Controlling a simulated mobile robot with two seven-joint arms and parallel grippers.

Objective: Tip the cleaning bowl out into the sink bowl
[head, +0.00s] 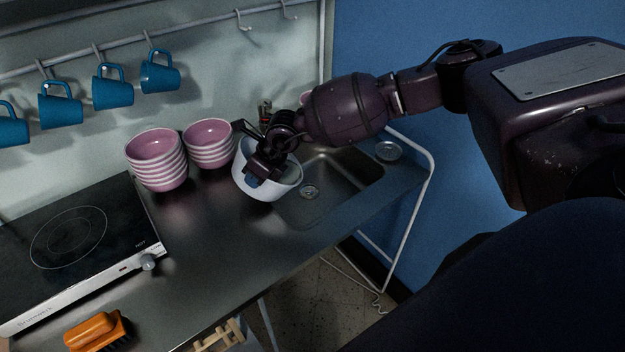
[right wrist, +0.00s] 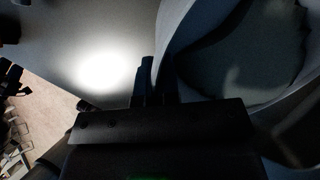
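The white cleaning bowl (head: 268,191) is at the left edge of the metal sink bowl (head: 345,176), near the pink bowls. It looks about upright; I cannot tell whether it touches the counter. My right gripper (head: 258,178) reaches down over its near-left rim, with the fingers close together at the wall. In the right wrist view the fingers (right wrist: 157,82) are at the bowl's pale wall (right wrist: 177,28) and appear shut on it. The bowl's inside is grey and shadowed there, and its contents are unclear. My left gripper is not in view.
Two stacks of striped pink bowls (head: 157,160) stand left of the cleaning bowl. A hob (head: 75,240) and an orange brush (head: 95,330) are further left. Blue mugs (head: 113,90) hang from a rail. A white bar (head: 425,180) bounds the counter's right end. The sink shows a drain.

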